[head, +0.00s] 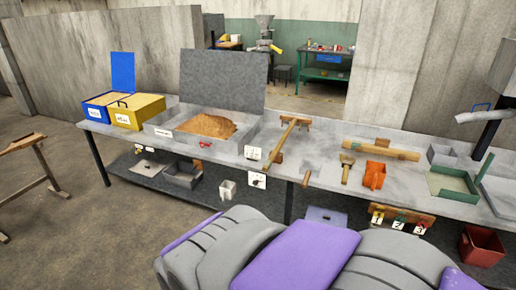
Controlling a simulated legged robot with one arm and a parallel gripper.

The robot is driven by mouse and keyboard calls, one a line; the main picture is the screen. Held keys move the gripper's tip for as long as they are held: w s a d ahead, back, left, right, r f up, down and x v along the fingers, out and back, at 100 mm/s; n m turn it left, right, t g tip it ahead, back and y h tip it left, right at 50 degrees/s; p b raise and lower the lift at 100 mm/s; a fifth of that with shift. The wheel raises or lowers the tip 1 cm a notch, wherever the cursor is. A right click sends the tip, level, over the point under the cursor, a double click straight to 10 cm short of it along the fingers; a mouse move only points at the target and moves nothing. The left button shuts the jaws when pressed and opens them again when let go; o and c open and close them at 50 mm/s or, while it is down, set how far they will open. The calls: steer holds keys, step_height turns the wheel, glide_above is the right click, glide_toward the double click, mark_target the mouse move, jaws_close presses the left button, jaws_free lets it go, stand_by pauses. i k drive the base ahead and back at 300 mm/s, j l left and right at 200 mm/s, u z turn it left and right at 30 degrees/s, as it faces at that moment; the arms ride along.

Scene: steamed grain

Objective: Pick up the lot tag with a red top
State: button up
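Several small white tags hang in a row from a wooden rack (408,214) at the front edge of the long grey table. The tag marked 3 (420,229) is at the right end and seems to have a red top, though it is very small here. The tag marked 2 (398,223) has a green top, and the tag marked 1 (377,218) has a yellow top. My purple and grey arm fills the bottom middle, just below and left of the rack. My gripper's fingers do not show.
A red bin (481,246) stands below right. Open floor lies at left.

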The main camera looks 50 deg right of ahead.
mark_target(418, 229)
steer(key=z, duration=2.9)
